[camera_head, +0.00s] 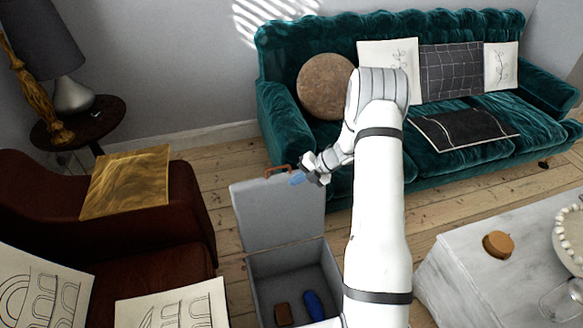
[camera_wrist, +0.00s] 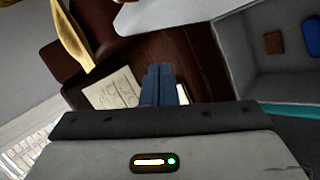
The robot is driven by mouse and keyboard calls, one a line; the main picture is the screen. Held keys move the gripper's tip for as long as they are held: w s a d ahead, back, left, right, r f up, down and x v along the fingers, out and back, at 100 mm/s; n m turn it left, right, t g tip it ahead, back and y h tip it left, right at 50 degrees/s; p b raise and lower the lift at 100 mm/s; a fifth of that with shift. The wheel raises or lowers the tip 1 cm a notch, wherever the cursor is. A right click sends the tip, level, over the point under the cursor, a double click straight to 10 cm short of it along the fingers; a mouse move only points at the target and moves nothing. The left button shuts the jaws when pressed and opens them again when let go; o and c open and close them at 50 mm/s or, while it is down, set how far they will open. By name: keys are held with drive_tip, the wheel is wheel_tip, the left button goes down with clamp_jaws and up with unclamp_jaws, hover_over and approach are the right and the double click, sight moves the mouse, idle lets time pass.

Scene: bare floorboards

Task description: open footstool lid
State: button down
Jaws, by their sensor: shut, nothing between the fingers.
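The grey footstool (camera_head: 254,270) stands on the floorboards with its lid (camera_head: 272,218) raised upright at the back. A small reddish-brown handle (camera_head: 278,170) is on the lid's top edge. Inside the box lie a brown item (camera_head: 284,314) and a blue item (camera_head: 314,304); the wrist view also shows the brown item (camera_wrist: 273,43) and the blue item (camera_wrist: 312,38). My gripper (camera_head: 297,179) is shut and empty, near the lid's top edge and just right of the handle. Whether it touches the lid I cannot tell. The wrist view shows its blue fingers (camera_wrist: 157,84) together.
A teal sofa (camera_head: 450,152) with cushions stands behind. A brown leather armchair (camera_head: 180,230) is at left, beside a round side table (camera_head: 85,122) with a lamp. A white marble-look table (camera_head: 470,285) is at right. Some floor is free between sofa and armchair.

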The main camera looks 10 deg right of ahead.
drive_tip(key=w+r+m+t+h+b, duration=0.1)
drive_tip(key=w+r+m+h+b, duration=0.35)
drive_tip(key=m, duration=1.25)
drive_tip(key=w+r+m+t+h+b, duration=0.15)
drive_tip(key=w+m+h+b, duration=0.55)
drive_tip(key=m, duration=1.1)
drive_tip(key=shift+n+g+y, duration=0.35)
drive_tip(key=shift+n+y, duration=0.05)
drive_tip(key=shift+y, duration=0.35)
drive_tip(key=x, duration=0.3)
drive_tip(key=s+b+x, duration=0.1)
drive_tip(key=x, duration=0.4)
drive_tip(key=shift+s+d+f, duration=0.1)
drive_tip(key=shift+f, duration=0.5)
drive_tip(key=shift+s+f+b, duration=0.15)
drive_tip(key=shift+s+b, duration=0.15)
drive_tip(key=shift+s, duration=0.3)
